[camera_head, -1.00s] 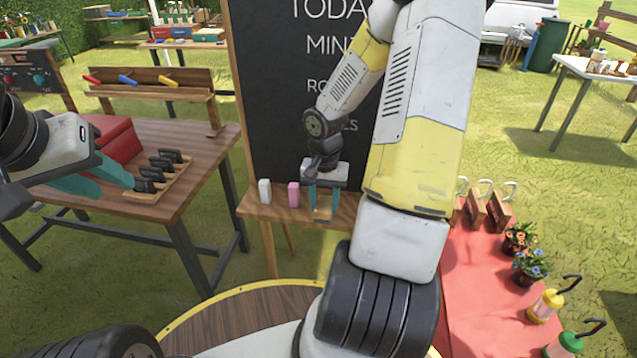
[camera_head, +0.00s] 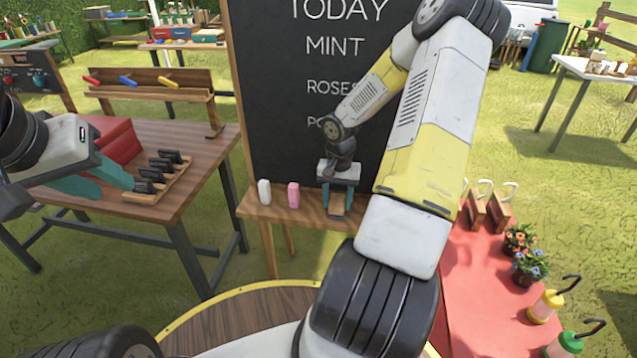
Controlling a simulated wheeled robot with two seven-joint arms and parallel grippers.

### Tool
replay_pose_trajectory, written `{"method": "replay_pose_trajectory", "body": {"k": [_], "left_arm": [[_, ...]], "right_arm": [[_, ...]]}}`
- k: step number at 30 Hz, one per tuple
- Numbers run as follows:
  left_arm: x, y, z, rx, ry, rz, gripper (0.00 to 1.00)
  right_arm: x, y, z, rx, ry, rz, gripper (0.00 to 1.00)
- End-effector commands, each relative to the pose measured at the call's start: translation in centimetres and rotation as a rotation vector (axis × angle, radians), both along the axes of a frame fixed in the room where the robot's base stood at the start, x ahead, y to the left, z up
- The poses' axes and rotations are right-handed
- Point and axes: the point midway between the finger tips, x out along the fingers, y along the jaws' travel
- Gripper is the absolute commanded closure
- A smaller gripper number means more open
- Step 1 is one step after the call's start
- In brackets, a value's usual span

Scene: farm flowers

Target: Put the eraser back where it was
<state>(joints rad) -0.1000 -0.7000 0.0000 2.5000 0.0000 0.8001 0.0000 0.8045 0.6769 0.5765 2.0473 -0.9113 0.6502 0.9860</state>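The chalkboard (camera_head: 285,90) stands ahead with a wooden ledge (camera_head: 262,208) at its foot. A white block (camera_head: 264,192) and a pink block (camera_head: 293,195) stand upright on the ledge. My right gripper (camera_head: 337,208) points down at the ledge, right of the pink block, with its teal fingers apart. Brown wood colour shows between the fingers. I cannot tell whether it is a held eraser or the ledge behind. No eraser shows clearly elsewhere. My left gripper (camera_head: 108,190) is open and empty over the left table, beside a wooden rack.
The left wooden table (camera_head: 190,140) bears the rack (camera_head: 155,192) with several black pieces and a red box (camera_head: 115,145). A red table (camera_head: 470,265) at right holds flower pots and lanterns. My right arm crosses in front of the board's right part.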

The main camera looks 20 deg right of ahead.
Motion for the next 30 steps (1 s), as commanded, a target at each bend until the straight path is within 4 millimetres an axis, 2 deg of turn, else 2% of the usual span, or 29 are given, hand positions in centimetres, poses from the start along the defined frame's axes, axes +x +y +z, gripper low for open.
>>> {"method": "replay_pose_trajectory", "body": {"k": [10,14,17,27,30], "left_arm": [[0.0,0.0,0.0,0.000,0.000,0.000,0.64],[0.0,0.0,0.0,0.000,0.000,0.000,0.64],[0.0,0.0,0.0,0.000,0.000,0.000,0.64],[0.0,0.0,0.0,0.000,0.000,0.000,0.64],[0.0,0.0,0.0,0.000,0.000,0.000,0.64]], "right_arm": [[0.0,0.0,0.0,0.001,0.001,0.000,0.37],[0.0,0.0,0.7,-0.001,-0.001,-0.001,0.37],[0.1,-0.1,2.2,-0.004,-0.002,-0.002,0.37],[0.0,0.0,9.3,-0.002,-0.002,-0.001,0.37],[0.0,-0.1,10.7,-0.003,-0.001,-0.001,0.37]]}}
